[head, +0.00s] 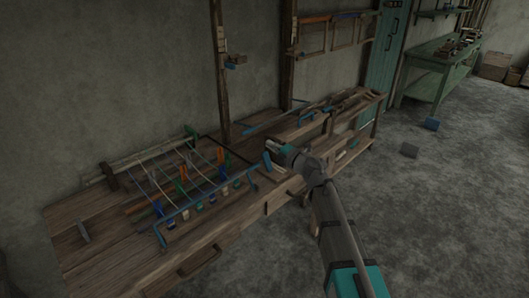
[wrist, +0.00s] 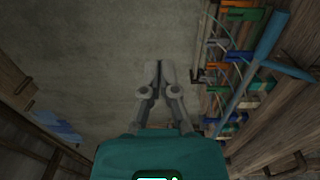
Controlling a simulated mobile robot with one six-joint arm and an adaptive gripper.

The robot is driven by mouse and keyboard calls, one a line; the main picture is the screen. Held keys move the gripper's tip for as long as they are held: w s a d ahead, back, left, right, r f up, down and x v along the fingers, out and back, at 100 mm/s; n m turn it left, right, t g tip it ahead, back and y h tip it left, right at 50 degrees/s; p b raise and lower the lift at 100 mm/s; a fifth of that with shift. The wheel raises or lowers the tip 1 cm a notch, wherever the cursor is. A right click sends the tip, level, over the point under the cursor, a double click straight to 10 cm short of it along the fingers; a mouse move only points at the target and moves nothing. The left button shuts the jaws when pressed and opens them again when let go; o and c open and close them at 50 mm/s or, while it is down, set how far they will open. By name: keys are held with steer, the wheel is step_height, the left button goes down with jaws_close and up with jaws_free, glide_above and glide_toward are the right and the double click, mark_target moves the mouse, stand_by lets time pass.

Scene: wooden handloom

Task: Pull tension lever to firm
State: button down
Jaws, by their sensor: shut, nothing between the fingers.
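My gripper (head: 279,149) is over the right part of the loom bench in the head view, near the right end of a long blue bar (head: 205,192).
The wooden bench (head: 78,262) carries threads and several coloured clips (head: 183,172). A green table (head: 437,62) stands far right.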

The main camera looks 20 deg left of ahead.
steer(key=w+d+f+m+t+h, duration=0.1)
steer(key=d+f+m+t+h, duration=0.1)
steer(key=d+m+h, duration=0.65)
steer(key=w+d+f+m+t+h, duration=0.25)
steer(key=d+m, duration=0.35)
steer(key=d, duration=0.6)
steer(key=d+f+m+t+h, duration=0.1)
steer(key=d+m+t+h, duration=0.1)
steer(key=d+m+h, duration=0.7)
steer(key=s+d+f+m+g, duration=0.4)
steer(key=s+d+f+g, duration=0.3)
steer(key=s+d+f, duration=0.4)
steer(key=s+f+m+g+y, duration=0.3)
steer(key=s+g, duration=0.5)
steer(key=s, duration=0.7)
steer(key=shift+d, duration=0.45)
